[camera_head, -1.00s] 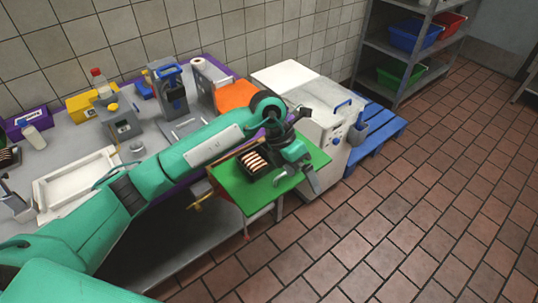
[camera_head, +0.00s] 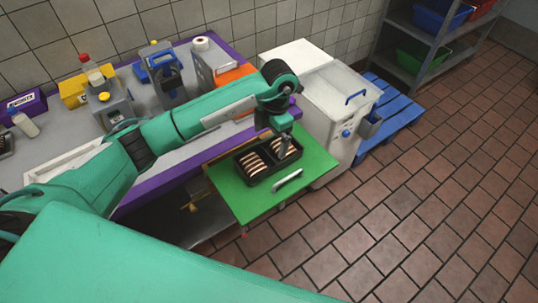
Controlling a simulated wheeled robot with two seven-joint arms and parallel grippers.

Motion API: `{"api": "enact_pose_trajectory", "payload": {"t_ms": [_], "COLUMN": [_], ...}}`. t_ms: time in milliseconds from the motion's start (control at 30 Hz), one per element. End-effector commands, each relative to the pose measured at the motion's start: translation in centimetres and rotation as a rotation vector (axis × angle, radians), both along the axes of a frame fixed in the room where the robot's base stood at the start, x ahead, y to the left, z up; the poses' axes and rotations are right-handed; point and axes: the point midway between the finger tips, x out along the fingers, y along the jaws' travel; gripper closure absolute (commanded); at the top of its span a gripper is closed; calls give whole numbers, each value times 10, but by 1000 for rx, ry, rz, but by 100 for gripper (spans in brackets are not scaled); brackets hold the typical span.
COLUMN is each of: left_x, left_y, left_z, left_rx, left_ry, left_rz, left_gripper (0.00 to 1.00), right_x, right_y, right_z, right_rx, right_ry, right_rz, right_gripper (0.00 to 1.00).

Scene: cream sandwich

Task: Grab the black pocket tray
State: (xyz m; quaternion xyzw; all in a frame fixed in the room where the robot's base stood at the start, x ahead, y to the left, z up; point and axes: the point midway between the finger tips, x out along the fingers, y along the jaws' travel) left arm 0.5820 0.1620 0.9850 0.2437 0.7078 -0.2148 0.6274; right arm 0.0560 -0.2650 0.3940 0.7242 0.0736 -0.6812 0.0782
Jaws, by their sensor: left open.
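The black pocket tray (camera_head: 249,178) lies on a green board (camera_head: 246,206) and has two compartments side by side. Several cream-and-brown sandwich pieces lie in rows in both compartments. My left gripper (camera_head: 282,154) is over the tray's right compartment, pointing down, with its fingers at or just above that part. It is open; the picture does not show whether the fingers touch the tray. The gripper hides part of the right compartment and the far rim. My right gripper is out of view.
A silver bar (camera_head: 287,180) lies on the green board in front of the tray. A white machine (camera_head: 325,105) stands just right of the board. An orange item (camera_head: 236,74) and a blue-handled device (camera_head: 163,72) stand behind my arm. Tiled floor (camera_head: 400,230) is free at right.

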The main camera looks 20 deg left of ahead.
Motion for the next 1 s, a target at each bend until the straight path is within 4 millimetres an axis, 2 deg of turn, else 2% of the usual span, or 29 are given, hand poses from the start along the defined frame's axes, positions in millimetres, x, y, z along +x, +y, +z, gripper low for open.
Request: {"api": "enact_pose_trajectory", "payload": {"t_ms": [100, 300, 400, 500, 700, 933, 1000], "left_x": [-2, -3, -6, -8, -9, -9, -9], "left_y": [1, 1, 0, 1, 2, 2, 2], "left_z": [-14, -25, -35, -48, -70, -73, -73], "left_rx": [-1, -1, -1, -1, -2, -2, -1], "left_ry": [2, 2, 5, 5, 1, -1, 0], "left_rz": [0, -1, -1, 0, -1, -2, -1], "left_gripper": [0, 0, 0, 0, 0, 0, 12], "right_x": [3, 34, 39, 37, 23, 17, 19], "right_y": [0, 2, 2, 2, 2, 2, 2], "right_z": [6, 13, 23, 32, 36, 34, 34], "right_rx": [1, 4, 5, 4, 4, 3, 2], "right_ry": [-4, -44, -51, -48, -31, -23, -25], "right_rz": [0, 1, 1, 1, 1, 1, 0], "right_gripper": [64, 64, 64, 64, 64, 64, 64]}}
